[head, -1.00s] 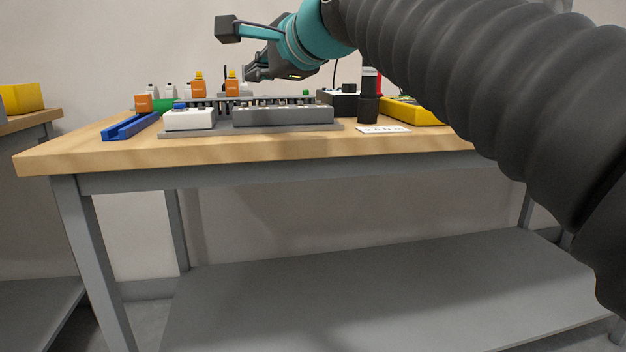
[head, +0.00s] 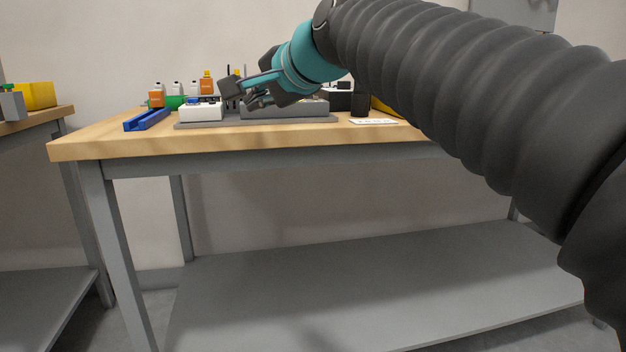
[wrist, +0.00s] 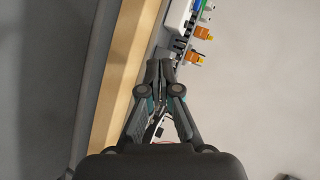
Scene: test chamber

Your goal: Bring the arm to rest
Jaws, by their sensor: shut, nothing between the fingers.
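My gripper (head: 252,102) hangs at the end of my arm, in front of and a little above the things on the workbench (head: 110,146) in the head view. Its fingers are together with nothing between them. In the wrist view the closed fingertips (wrist: 160,68) show in the middle, with the bench edge (wrist: 122,75) to their left. My arm comes in from the right of the head view and hides the bench's right part.
A grey fixture (head: 285,111), a white box (head: 201,111), a blue channel (head: 147,120) and orange-labelled bottles (head: 207,82) stand on the bench. A white card (head: 372,121) lies near the front edge. Another bench with a yellow bin (head: 38,95) is at left.

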